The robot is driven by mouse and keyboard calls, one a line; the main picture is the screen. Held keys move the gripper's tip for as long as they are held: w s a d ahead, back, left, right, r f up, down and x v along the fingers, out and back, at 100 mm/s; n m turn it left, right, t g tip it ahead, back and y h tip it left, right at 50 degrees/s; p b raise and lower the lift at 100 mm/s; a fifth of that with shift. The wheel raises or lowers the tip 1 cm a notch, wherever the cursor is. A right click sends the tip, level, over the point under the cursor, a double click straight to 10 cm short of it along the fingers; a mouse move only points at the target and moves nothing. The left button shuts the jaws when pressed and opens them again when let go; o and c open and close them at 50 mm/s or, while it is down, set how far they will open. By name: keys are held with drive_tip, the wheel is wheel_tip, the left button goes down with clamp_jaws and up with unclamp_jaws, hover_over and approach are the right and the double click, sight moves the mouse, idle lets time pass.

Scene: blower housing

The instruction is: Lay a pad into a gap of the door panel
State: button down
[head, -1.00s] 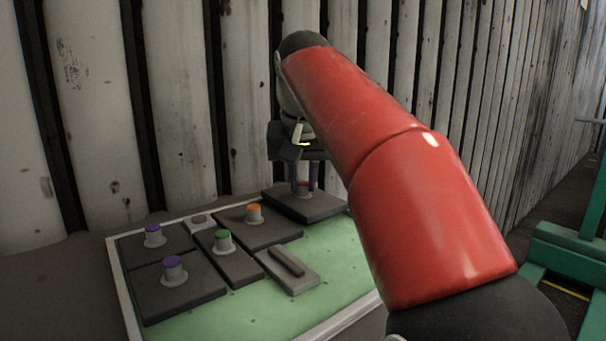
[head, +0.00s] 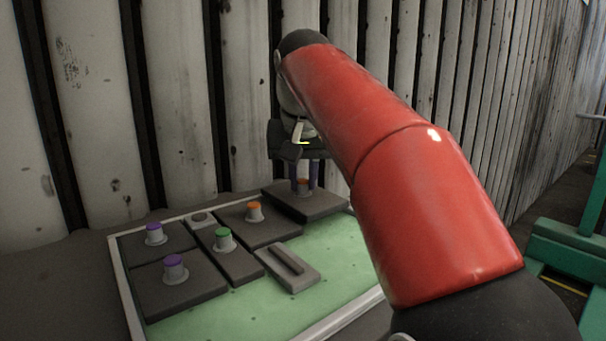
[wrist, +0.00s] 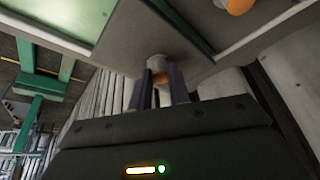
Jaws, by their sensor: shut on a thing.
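My gripper (head: 304,180) is shut on the orange-topped knob of a dark grey pad (head: 318,206) at the far right corner of the door panel (head: 300,283). In the wrist view the gripper's fingers (wrist: 165,84) close around that knob, and the pad (wrist: 150,35) spreads beyond them. Whether the pad touches the panel I cannot tell. Other pads lie on the green panel: one with an orange knob (head: 254,212), one with a green knob (head: 224,240), and two with purple knobs (head: 155,234) (head: 174,269).
The panel's front right is bare green. A corrugated wall (head: 180,90) stands close behind. A green metal frame (head: 565,245) is at right.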

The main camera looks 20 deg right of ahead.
drive_tip(key=shift+f, duration=0.7)
idle(0.8)
drive_tip(key=c, duration=1.2)
unclamp_jaws()
drive_tip(key=shift+c, duration=0.2)
drive_tip(key=shift+o, duration=0.5)
drive_tip(key=o, duration=0.4)
